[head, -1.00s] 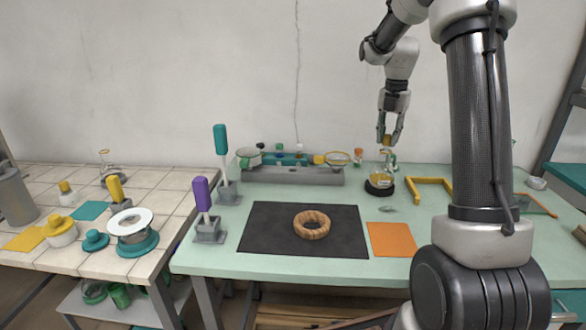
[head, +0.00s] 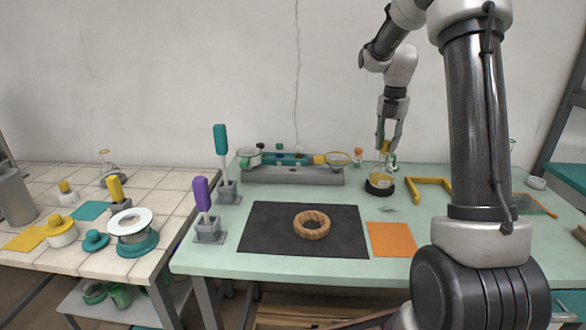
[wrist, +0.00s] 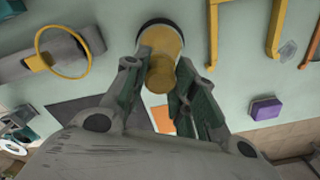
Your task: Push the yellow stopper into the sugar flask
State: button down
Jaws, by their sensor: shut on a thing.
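The flask (head: 380,184), a clear vessel with yellow contents, stands upright in a dark round base at the back right of the green bench. In the wrist view it (wrist: 163,36) shows just beyond my fingertips. My gripper (head: 387,147) points down above the flask, shut on the yellow stopper (wrist: 159,80). The stopper is at or just over the flask's mouth, roughly in line with the neck. I cannot tell whether it touches the glass or how deep it sits, as the fingers cover the neck.
A yellow angled frame (head: 430,184) lies right of the flask. A grey rack (head: 293,176) stands to the left, with a yellow ring (wrist: 90,52) near it. An orange mat (head: 391,240) and a dark mat (head: 270,240) with a wooden ring (head: 312,226) lie in front.

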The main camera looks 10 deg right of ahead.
jog(key=shift+f, duration=0.1)
jog(key=c, duration=1.1)
grip_release()
jog(key=shift+r, duration=4)
jog(key=shift+r, duration=0.1)
